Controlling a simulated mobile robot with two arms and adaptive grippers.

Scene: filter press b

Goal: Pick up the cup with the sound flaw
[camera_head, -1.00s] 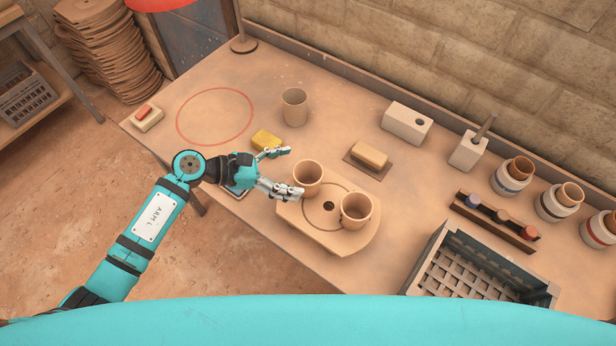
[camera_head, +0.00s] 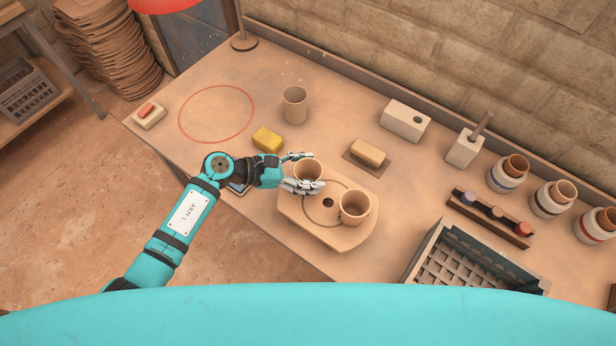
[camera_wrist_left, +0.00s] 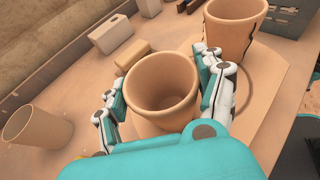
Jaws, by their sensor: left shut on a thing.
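Three tan cups show. One cup (camera_head: 308,168) stands on the left part of a wooden board (camera_head: 345,238). My left gripper (camera_head: 304,172) is shut on this cup, a finger on either side. In the left wrist view the held cup (camera_wrist_left: 160,92) looks plain inside, with no mark that I can see. A second cup (camera_head: 354,208) stands on the board's right part; the left wrist view shows dark crack-like lines on this cup (camera_wrist_left: 234,28). A third cup (camera_head: 295,105) stands apart on the table, also in the left wrist view (camera_wrist_left: 37,128). My right gripper is not in view.
A yellow sponge (camera_head: 267,139) lies just behind my left wrist. A tan block (camera_head: 368,153) lies on a dark mat behind the board. A grey crate (camera_head: 432,262) stands at the front right. A red circle (camera_head: 216,88) marks empty table at the left.

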